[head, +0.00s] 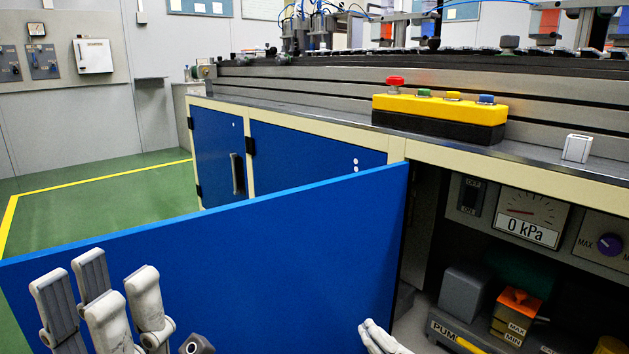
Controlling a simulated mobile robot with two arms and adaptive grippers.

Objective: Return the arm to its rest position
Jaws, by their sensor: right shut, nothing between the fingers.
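My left gripper (90,285) is at the lower left, in front of the open blue cabinet door (260,260). Its grey fingers point up and stand apart, with nothing seen between them. My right gripper (368,324) shows at the bottom edge, right of the middle, near the lower part of the door. Its fingers are together and hold nothing. Most of the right gripper and arm is cut off by the picture's edge. I cannot tell whether either gripper touches the door.
The open cabinet holds a 0 kPa gauge (528,218), a switch (470,195), a purple knob (609,244) and a pump (462,293). A yellow button box (440,108) and a white switch (577,148) are on the counter (330,125). Green floor (110,212) is clear at the left.

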